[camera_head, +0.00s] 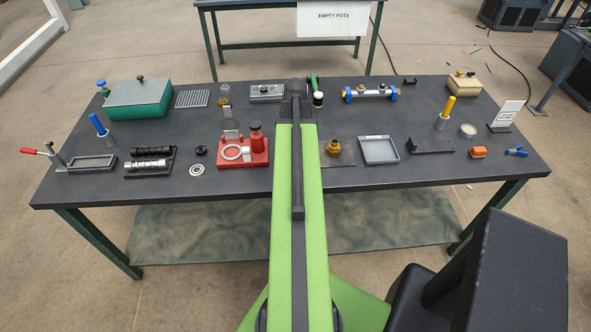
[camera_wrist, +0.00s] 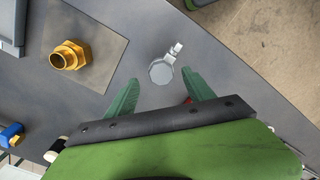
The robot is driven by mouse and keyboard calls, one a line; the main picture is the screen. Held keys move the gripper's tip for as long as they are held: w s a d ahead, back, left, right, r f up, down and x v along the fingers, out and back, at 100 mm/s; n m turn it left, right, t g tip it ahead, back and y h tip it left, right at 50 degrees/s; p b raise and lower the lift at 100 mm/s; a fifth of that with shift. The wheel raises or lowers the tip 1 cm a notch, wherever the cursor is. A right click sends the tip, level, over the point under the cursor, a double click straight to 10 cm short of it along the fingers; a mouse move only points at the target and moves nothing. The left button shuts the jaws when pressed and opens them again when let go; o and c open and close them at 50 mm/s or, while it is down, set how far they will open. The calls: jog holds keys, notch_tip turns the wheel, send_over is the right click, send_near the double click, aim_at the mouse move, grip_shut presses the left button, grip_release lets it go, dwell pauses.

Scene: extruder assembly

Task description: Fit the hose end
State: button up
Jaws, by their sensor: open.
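In the wrist view my gripper (camera_wrist: 160,78) shows two teal fingers spread apart with nothing held. A small silver fitting (camera_wrist: 162,71), with a round grey disc and a short stub, lies on the dark table between and just past the fingertips. I cannot tell the height gap or whether it is the hose end. A brass threaded fitting (camera_wrist: 70,55) stands on a grey-brown plate (camera_wrist: 105,47) to the left. In the head view the brass fitting (camera_head: 333,147) is just right of my arm, which hides the gripper and silver fitting.
A red stand (camera_head: 263,160) is left of my arm. A grey tray (camera_head: 379,150) and black block (camera_head: 430,147) are to the right. A blue-ended silver rod (camera_head: 371,93) lies farther back. The table's front edge runs past the silver fitting in the wrist view.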

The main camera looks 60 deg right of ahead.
notch_tip(320, 180, down, 6)
jog(key=b, duration=0.5)
jog(key=shift+a+r, duration=0.1)
jog(key=shift+r, duration=0.35)
grip_shut()
